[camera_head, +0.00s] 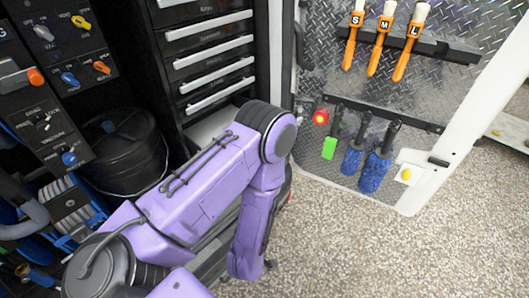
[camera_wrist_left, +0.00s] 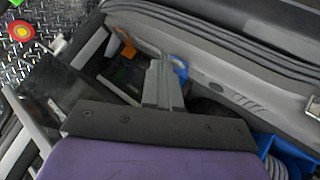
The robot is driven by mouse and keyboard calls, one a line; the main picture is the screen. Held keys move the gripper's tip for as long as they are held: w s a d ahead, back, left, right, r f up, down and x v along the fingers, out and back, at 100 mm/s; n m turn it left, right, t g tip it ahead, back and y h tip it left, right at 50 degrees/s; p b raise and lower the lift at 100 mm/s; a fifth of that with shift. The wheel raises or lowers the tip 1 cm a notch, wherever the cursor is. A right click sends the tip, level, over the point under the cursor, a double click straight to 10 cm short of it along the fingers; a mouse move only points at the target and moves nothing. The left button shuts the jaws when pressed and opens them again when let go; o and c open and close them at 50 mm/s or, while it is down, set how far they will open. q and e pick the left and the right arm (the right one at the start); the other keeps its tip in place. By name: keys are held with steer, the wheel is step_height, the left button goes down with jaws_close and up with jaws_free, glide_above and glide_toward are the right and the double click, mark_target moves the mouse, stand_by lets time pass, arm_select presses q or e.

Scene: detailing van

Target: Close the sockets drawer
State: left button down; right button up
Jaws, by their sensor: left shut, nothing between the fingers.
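A black cabinet holds a stack of drawers with pale bar handles (camera_head: 213,60) at the top centre of the head view. The upper drawer fronts look flush, and their labels are too small to read. Below them a pale flat surface (camera_head: 212,126) juts out, perhaps an open drawer, mostly hidden by my left arm. I cannot tell which drawer is the sockets one. In the left wrist view my left gripper (camera_wrist_left: 164,72) is shut and empty, in front of a dark recess. In the head view my left gripper is not clearly visible. My right gripper is not in view.
An open door panel (camera_head: 335,85) with orange brushes (camera_head: 383,42) and blue brushes (camera_head: 376,168) stands right of the cabinet. A black bucket (camera_head: 120,150) and a switch panel (camera_head: 55,120) are at left. The speckled floor (camera_head: 400,255) is clear at lower right.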

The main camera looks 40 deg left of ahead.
arm_select(q)
steer(key=w+r+n+t+y+b, duration=0.2)
steer(key=w+n+y+b, duration=0.15)
steer(key=w+n, duration=0.55)
steer(key=w+d+r+n+g+y+b, duration=0.1)
steer(key=d+r+n+g+y+b, duration=0.4)
steer(key=n, duration=0.9)
steer(key=w+d+r+n+g+y+b, duration=0.15)
steer(key=r+n+g+y, duration=0.35)
steer(key=n, duration=1)
steer(key=a+r+t+h+p, duration=0.1)
steer(key=a+p, duration=0.3)
steer(key=a, duration=0.9)
steer(key=shift+w+a+h, duration=0.25)
steer(key=shift+w+h, duration=0.15)
steer(key=shift+h, duration=0.05)
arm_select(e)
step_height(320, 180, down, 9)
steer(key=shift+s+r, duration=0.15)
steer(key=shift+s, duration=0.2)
